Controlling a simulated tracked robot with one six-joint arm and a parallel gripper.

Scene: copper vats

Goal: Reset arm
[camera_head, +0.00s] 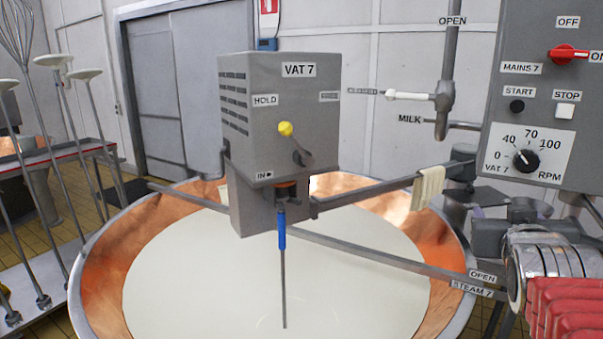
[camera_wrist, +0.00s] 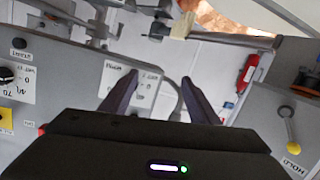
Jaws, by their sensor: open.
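My gripper (camera_wrist: 157,90) shows in the wrist view with its two dark fingers spread apart and nothing between them. It is open. A labelled wall panel lies behind the fingers, and the picture there is turned nearly upside down. The task names no object.
A copper vat (camera_head: 95,260) of white liquid fills the centre. Over it hangs the grey VAT 7 box (camera_head: 290,105) with a yellow-knobbed lever (camera_head: 286,129) and a blue-handled rod (camera_head: 282,232). A control panel (camera_head: 515,45) stands right; whisks and ladles (camera_head: 65,110) stand left.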

